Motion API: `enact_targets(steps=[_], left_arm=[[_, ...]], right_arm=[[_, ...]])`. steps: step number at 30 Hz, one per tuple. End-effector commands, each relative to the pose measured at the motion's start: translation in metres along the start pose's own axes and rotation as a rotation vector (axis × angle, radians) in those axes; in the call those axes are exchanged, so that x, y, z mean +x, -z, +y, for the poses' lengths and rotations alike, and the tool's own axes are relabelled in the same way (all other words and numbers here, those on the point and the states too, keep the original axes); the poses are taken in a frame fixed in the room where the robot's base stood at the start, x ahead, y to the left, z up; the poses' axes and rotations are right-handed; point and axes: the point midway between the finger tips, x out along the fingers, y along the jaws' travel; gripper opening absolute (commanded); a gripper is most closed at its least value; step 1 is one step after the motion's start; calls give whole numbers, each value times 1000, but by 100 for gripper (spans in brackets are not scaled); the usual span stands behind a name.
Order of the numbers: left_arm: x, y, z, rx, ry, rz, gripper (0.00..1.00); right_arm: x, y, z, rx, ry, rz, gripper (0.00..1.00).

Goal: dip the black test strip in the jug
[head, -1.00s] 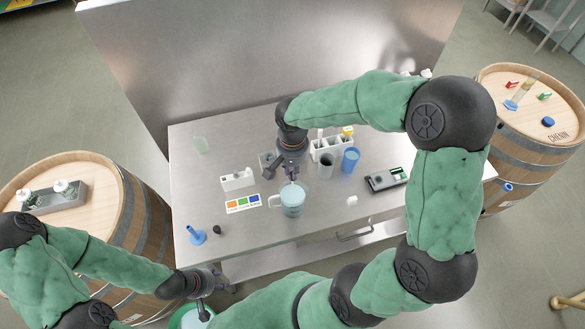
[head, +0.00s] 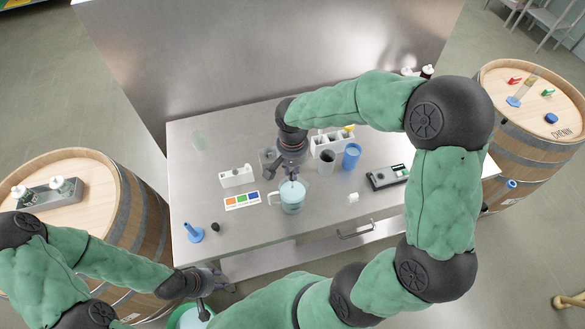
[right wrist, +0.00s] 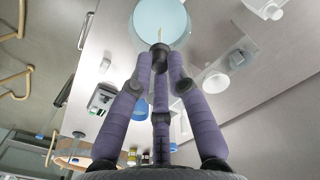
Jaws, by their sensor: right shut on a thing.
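The jug (head: 292,198) is a clear handled vessel of pale blue liquid near the table's front; its round liquid surface (right wrist: 160,14) shows at the top of the right wrist view. My right gripper (head: 291,179) is over the jug, its fingers (right wrist: 160,52) closed together on a thin strip (right wrist: 160,34). Only a pale, narrow end of the strip shows, in front of the liquid; no black part is clear. I cannot tell whether its tip touches the liquid. My left gripper (head: 216,297) is off the table's front left, its fingers spread and empty.
A white rack (head: 237,177) and a colour card (head: 242,201) lie left of the jug. A blue funnel-like piece (head: 194,233) is at the front left corner.

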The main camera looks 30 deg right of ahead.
Motion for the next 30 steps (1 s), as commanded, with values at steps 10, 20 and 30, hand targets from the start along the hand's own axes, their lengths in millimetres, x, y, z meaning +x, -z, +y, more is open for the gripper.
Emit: enact_targets(steps=[10, 20, 30], left_arm=[[13, 0, -5, 0, 0, 0, 40], [24, 1, -9, 0, 0, 0, 40], [36, 1, -13, 0, 0, 0, 40]], right_arm=[[17, 0, 0, 0, 0, 0, 8], [31, 0, 0, 0, -1, 0, 8], [45, 0, 0, 0, 0, 0, 8]])
